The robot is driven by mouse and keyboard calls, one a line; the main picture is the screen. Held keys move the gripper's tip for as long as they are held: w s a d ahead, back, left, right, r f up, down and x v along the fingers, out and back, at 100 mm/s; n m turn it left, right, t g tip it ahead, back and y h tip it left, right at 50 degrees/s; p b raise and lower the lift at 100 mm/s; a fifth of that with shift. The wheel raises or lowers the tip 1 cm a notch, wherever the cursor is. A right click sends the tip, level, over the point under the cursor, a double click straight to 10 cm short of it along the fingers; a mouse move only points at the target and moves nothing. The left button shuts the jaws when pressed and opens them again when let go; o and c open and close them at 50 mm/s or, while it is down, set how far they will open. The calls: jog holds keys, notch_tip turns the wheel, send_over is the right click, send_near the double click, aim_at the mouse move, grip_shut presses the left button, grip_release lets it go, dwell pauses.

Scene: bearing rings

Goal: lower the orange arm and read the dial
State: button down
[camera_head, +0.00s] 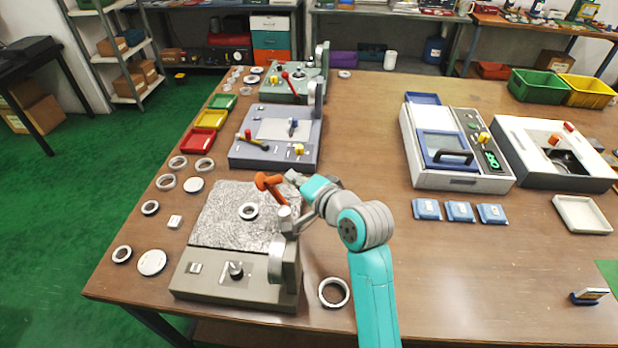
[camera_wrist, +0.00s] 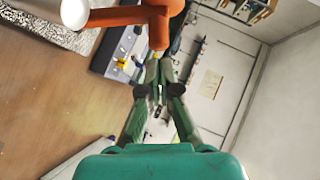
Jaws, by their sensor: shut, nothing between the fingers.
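The orange arm (camera_head: 269,183) stands raised over the near grey device (camera_head: 215,287). In the wrist view the orange arm (camera_wrist: 118,17) crosses the top, with a pale cylindrical end at its left. A pale ring (camera_head: 248,211) lies on the device's speckled plate (camera_head: 218,221). A dark knob (camera_head: 236,270) is on the front. The dial face cannot be made out.
Loose rings (camera_head: 150,207) and pale discs (camera_head: 152,262) lie left of the device. A larger ring (camera_head: 334,292) lies at its right front. A blue-grey device (camera_head: 245,151) stands behind. A white machine with a blue lid (camera_head: 443,150) stands right. The table's middle is clear.

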jog(key=shift+a+f, duration=0.15)
jog(key=shift+a, duration=0.3)
jog(key=shift+a, duration=0.1)
jog(key=shift+a+n+h, duration=0.4)
jog(key=shift+a+h, duration=0.1)
jog(key=shift+a, duration=0.25)
jog(key=a+f+n+h, duration=0.1)
jog(key=a+h, duration=0.1)
jog(key=a, duration=0.1)
jog(key=a+f+n+g+h, duration=0.1)
jog(key=a+f+n+h, duration=0.1)
jog(key=a+h, duration=0.1)
jog(key=a+f+n+g+h, duration=0.1)
jog(key=a+h, duration=0.2)
jog(key=shift+w+a+f+n, duration=0.15)
jog(key=shift+a+f+n, duration=0.05)
jog(key=shift+a+n, duration=0.2)
jog(key=shift+a+f, duration=0.3)
jog(key=shift+f, duration=0.35)
jog(key=shift+f, duration=0.2)
